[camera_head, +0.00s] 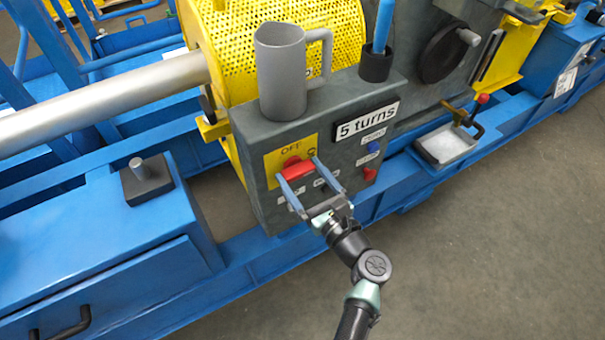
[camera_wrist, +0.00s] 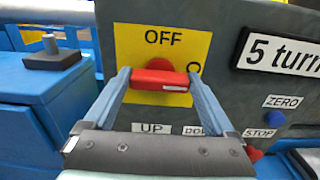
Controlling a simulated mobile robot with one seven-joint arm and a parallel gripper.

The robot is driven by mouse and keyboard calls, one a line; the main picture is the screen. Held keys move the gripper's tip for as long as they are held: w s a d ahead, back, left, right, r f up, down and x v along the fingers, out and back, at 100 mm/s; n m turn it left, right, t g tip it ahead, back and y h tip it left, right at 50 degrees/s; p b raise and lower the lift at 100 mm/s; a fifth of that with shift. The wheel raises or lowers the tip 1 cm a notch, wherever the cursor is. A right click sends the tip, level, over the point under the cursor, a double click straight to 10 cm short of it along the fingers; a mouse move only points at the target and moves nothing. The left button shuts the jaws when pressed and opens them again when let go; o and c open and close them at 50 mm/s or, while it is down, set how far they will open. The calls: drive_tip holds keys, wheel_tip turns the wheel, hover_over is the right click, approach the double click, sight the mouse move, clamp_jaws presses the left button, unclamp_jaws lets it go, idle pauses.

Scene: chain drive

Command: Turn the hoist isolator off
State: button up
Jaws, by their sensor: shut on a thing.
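The hoist isolator is a red bar handle (camera_head: 297,170) on a yellow plate (camera_wrist: 130,45) on the front of a grey control box. In the wrist view the handle (camera_wrist: 160,78) lies level, with "OFF" printed above it. A letter "O" shows at its right; the rest of that word is hidden behind a finger. My gripper (camera_head: 299,172) is shut on the handle, one blue-grey finger at each end. It also shows in the wrist view (camera_wrist: 159,82). The handle's lower side and shaft are partly hidden.
A grey mug (camera_head: 281,75) and a black cup (camera_head: 375,66) with a blue rod stand on the box (camera_head: 325,100). A "5 turns" sign (camera_head: 367,121), blue ZERO button (camera_head: 373,147) and red STOP button (camera_head: 369,174) are at the right. UP and DOWN labels sit below the plate.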

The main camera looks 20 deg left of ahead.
drive_tip(key=shift+f+n, duration=0.1)
drive_tip(key=shift+n, duration=0.2)
drive_tip(key=shift+c, duration=0.3)
drive_tip(key=n+b, duration=0.2)
drive_tip(key=n, duration=0.1)
drive_tip(key=shift+s+f, duration=0.1)
drive_tip(key=n+b, duration=0.3)
drive_tip(key=n, duration=0.2)
drive_tip(key=shift+a+f+n+b, duration=0.1)
drive_tip(key=shift+f+n+b, duration=0.05)
drive_tip(key=shift+n+b, duration=0.25)
drive_tip(key=shift+s+n+b, duration=0.1)
drive_tip(key=shift+n+b, duration=2.95)
drive_tip(key=shift+n, duration=1.15)
drive_tip(key=o, duration=1.1)
drive_tip(key=shift+c, duration=0.2)
drive_tip(key=p+v, duration=0.2)
drive_tip(key=v, duration=1.1)
